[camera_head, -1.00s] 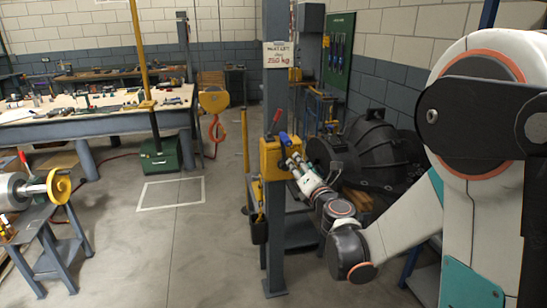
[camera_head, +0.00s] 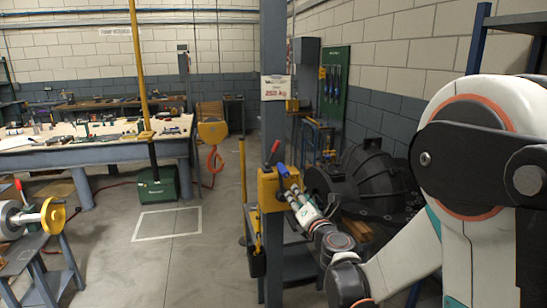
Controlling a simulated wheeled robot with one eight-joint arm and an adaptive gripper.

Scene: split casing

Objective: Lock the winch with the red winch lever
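The winch (camera_head: 267,192) is a yellow box on the grey post in the middle of the head view. The red winch lever (camera_head: 274,151) sticks up from its top, tilted slightly right. A blue handle (camera_head: 283,170) sits just to the right of the lever's base. My gripper (camera_head: 291,193) is at the right side of the winch, below the blue handle and apart from the red lever's tip. Its fingers are too small and too close to the yellow box to tell whether they are open or touching it.
The grey post (camera_head: 273,130) carries a weight sign (camera_head: 276,88). A large black casing (camera_head: 362,178) lies behind my arm at right. A workbench (camera_head: 95,152) and a green box (camera_head: 158,188) stand at left. An orange hook (camera_head: 214,160) hangs nearby.

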